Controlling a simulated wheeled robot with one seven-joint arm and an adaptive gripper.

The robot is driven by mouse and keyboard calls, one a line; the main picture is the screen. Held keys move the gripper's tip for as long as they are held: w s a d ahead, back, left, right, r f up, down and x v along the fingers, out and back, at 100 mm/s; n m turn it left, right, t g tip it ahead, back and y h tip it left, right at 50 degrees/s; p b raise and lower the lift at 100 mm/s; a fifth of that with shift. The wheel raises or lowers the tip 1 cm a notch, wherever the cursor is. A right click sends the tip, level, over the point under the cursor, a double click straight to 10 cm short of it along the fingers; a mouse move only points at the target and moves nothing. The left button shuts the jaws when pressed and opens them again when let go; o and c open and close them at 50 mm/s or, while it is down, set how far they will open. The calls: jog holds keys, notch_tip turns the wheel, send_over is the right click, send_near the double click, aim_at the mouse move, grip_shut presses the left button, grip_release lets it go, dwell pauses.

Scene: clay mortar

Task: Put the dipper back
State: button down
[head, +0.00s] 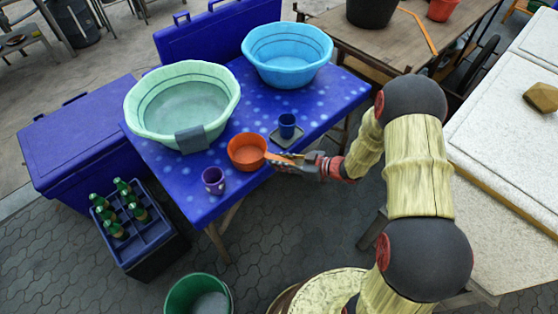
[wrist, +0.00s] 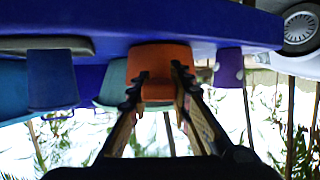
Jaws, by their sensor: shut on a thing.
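The orange dipper (head: 246,151) is at the front edge of the blue spotted table (head: 255,107), its bowl upright and its handle pointing right. It also shows in the wrist view (wrist: 160,62), where the picture is upside down. My gripper (head: 288,162) reaches in from the right and is shut on the dipper's handle. In the wrist view my gripper (wrist: 160,82) has its two fingers on either side of the handle, which is mostly hidden. I cannot tell whether the bowl touches the table.
A blue cup (head: 287,124) on a grey saucer (head: 275,141) stands close behind the gripper. A purple cup (head: 213,183) is left of the dipper. A pale green basin (head: 143,118) and light blue basin (head: 288,75) stand behind. A green bucket (head: 183,298) is below the table.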

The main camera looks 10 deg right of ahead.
jog(key=c, duration=1.6)
grip_release()
jog(key=shift+f, duration=0.15)
